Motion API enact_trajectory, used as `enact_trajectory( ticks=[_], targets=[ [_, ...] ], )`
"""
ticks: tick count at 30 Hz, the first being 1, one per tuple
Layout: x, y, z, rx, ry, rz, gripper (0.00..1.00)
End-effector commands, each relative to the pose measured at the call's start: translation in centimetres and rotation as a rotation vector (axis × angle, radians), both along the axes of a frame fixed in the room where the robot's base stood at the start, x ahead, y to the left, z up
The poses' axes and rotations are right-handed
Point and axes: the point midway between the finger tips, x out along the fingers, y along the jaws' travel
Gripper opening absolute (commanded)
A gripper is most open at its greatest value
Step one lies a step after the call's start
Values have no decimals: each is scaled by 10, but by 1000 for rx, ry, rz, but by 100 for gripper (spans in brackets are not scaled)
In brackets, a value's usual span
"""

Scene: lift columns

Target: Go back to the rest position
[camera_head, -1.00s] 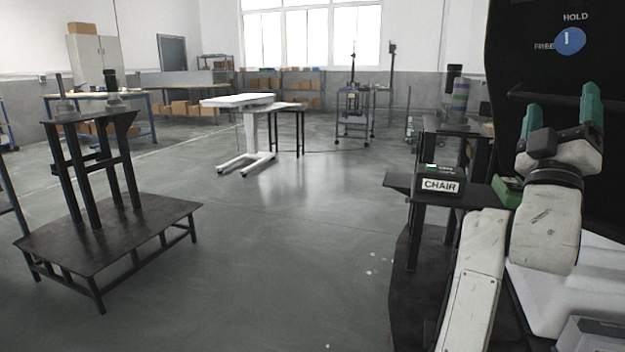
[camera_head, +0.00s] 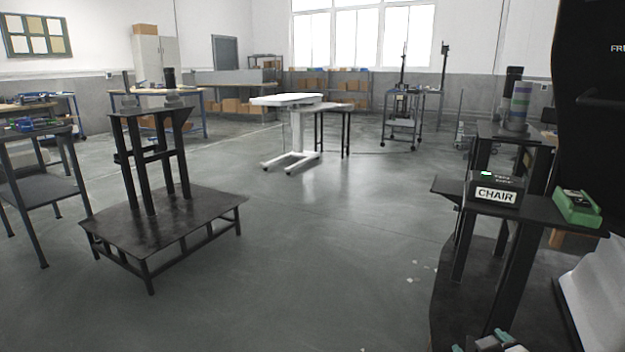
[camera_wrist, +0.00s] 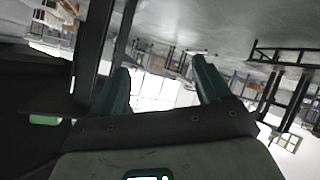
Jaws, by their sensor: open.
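My gripper (camera_head: 490,343) shows only in part at the bottom edge of the head view, low in front of the dark stand on the right. In the wrist view its two green fingers (camera_wrist: 160,88) stand wide apart with nothing between them. The gripper is open and empty. Most of my arm is out of the head view.
A dark stand (camera_head: 455,190) at the right bears a box labelled CHAIR (camera_head: 495,189) and a green device (camera_head: 577,206). A black panel (camera_head: 597,130) rises at the right edge. A low dark platform (camera_head: 165,235) stands at left. The middle floor is clear.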

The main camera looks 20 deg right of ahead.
Motion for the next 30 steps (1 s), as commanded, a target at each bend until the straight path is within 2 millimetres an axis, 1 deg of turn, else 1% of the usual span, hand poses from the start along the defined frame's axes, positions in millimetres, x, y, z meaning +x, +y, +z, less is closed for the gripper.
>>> enact_trajectory(
  ticks=[1, 2, 3, 5, 6, 8, 9, 10, 12, 14, 15, 19, 21, 25, 29, 30],
  targets=[
    [-14, 17, -28, 64, 75, 18, 77],
    [-22, 28, -44, 105, 119, 28, 77],
    [-35, 42, -65, 157, 181, 38, 77],
    [-56, 64, -92, 232, 272, 51, 77],
    [-71, 77, -108, 277, 332, 57, 77],
    [-93, 95, -129, 336, 415, 64, 77],
    [-107, 106, -140, 372, 467, 68, 77],
    [-118, 114, -148, 397, 505, 70, 77],
    [-141, 131, -162, 447, 585, 75, 77],
    [-161, 144, -172, 484, 650, 77, 77],
    [-174, 152, -178, 507, 693, 79, 77],
    [-214, 176, -192, 573, 824, 82, 77],
    [-211, 175, -170, 572, 816, 81, 77],
    [-210, 174, -149, 570, 815, 81, 77],
    [-210, 174, -121, 570, 813, 82, 77],
    [-210, 174, -112, 569, 814, 82, 77]
  ],
)
